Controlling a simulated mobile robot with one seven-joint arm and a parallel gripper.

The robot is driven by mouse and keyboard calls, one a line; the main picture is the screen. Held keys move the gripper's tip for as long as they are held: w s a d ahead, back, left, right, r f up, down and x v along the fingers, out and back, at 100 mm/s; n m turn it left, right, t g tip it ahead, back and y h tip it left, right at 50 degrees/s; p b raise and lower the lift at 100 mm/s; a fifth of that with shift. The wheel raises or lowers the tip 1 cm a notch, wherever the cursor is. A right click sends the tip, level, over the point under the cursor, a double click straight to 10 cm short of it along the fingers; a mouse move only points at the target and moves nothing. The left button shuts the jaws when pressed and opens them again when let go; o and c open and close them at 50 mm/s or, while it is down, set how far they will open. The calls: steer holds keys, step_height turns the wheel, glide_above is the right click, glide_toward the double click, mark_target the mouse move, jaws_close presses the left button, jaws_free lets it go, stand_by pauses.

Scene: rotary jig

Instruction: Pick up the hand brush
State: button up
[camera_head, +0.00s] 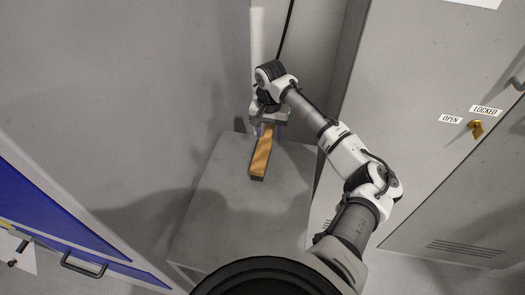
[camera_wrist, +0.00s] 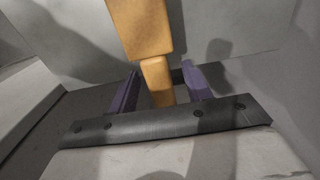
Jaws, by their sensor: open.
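The hand brush (camera_head: 261,158) lies on the grey table top, its wooden body pointing toward the front. Its far end is hidden under my gripper (camera_head: 266,131), which is over the far part of the table. In the wrist view the wide wooden block of the brush (camera_wrist: 140,27) is at the top, and its narrower handle runs down between the two purple fingers of my gripper (camera_wrist: 160,72). The fingers are open, one on each side of the handle, with a visible gap at the right. I cannot tell whether the left finger touches it.
The grey table (camera_head: 205,215) is otherwise bare. A grey wall stands close on the left and behind. A grey cabinet (camera_head: 430,130) with a brass key and OPEN and LOCKED labels stands at the right. A blue drawer front (camera_head: 60,225) is at the lower left.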

steer(key=c, duration=1.1)
jaws_close()
